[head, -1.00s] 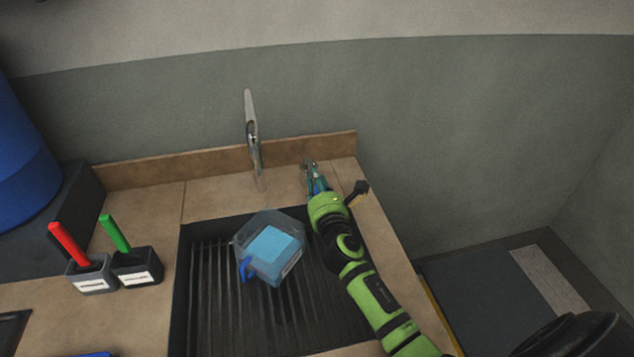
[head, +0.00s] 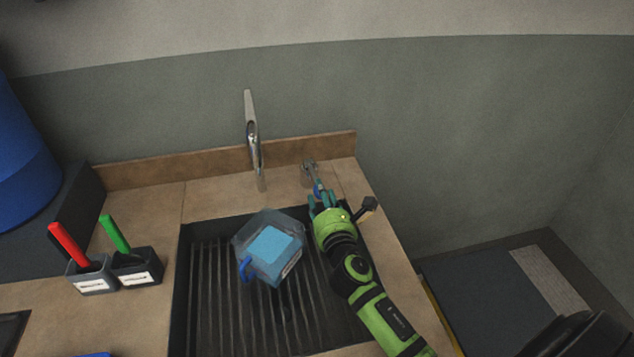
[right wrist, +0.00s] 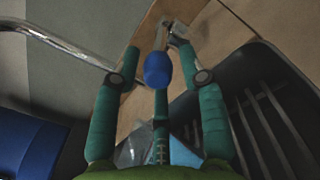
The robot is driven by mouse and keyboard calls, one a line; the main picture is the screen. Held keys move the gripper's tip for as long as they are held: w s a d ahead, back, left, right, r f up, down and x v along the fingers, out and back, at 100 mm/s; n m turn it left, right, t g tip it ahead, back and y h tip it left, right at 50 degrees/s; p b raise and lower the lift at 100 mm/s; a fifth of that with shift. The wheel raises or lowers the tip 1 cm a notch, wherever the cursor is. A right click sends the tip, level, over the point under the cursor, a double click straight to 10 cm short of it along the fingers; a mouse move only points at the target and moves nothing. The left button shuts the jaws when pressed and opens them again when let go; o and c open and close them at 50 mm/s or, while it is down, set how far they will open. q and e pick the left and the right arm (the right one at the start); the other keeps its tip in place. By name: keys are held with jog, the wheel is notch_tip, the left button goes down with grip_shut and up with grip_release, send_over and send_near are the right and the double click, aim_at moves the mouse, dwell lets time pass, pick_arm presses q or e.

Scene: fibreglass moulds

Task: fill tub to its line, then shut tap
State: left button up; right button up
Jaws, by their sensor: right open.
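The clear tub (head: 247,235) stands in the sink with light blue water (head: 272,243) in it and a blue handle on its left side. I cannot make out its line. The tap's metal spout (head: 253,140) rises behind the sink, and I see no clear stream from it. The tap's lever (head: 313,178) is to the right of the spout, with a blue knob (right wrist: 158,70) on its end. My right gripper (head: 323,197) is open, its fingers spread either side of the knob with gaps showing in the right wrist view. My left gripper is out of view.
The dark ribbed sink (head: 205,300) is set in a tan counter (head: 215,200). Two small labelled holders stand at left, with a red-handled tool (head: 69,244) and a green-handled tool (head: 115,233). A blue drum (head: 22,150) stands far left. A wall closes off the back.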

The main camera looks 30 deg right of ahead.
jog(key=v, duration=0.7)
jog(key=shift+s, duration=0.15)
